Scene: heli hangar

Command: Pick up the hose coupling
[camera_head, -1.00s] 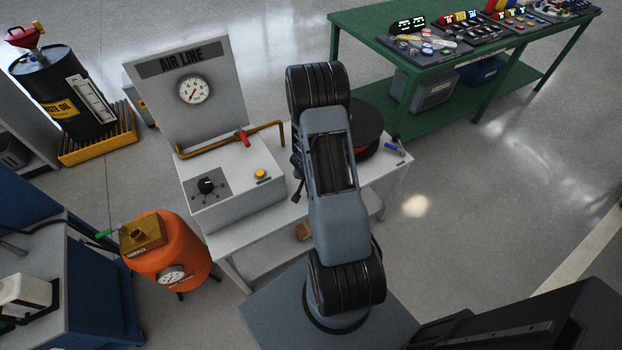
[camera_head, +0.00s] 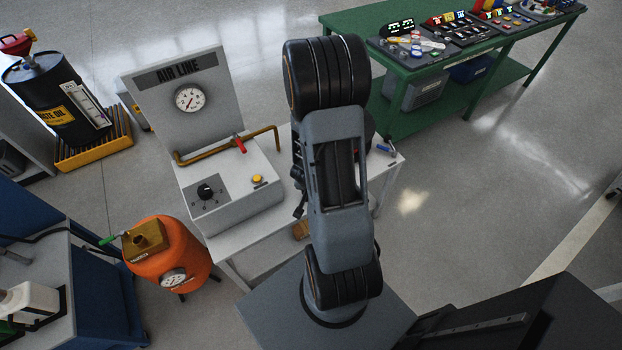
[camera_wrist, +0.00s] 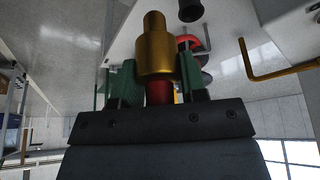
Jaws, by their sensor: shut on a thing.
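The hose coupling (camera_wrist: 154,48) is a stepped brass cylinder with a red section below it. In the wrist view it stands between the two green-padded fingers of my gripper (camera_wrist: 155,82), which are shut on it. In the head view, my own arm hides the gripper and the coupling. The wrist view does not clearly show how far the coupling is from the bench top.
The white bench (camera_head: 238,258) carries the AIR LINE panel (camera_head: 182,92) with a gauge, brass pipe (camera_head: 225,152) and red lever. A dark reel is mostly hidden behind my arm. An orange tank (camera_head: 168,258) stands left, a green table (camera_head: 400,122) behind right.

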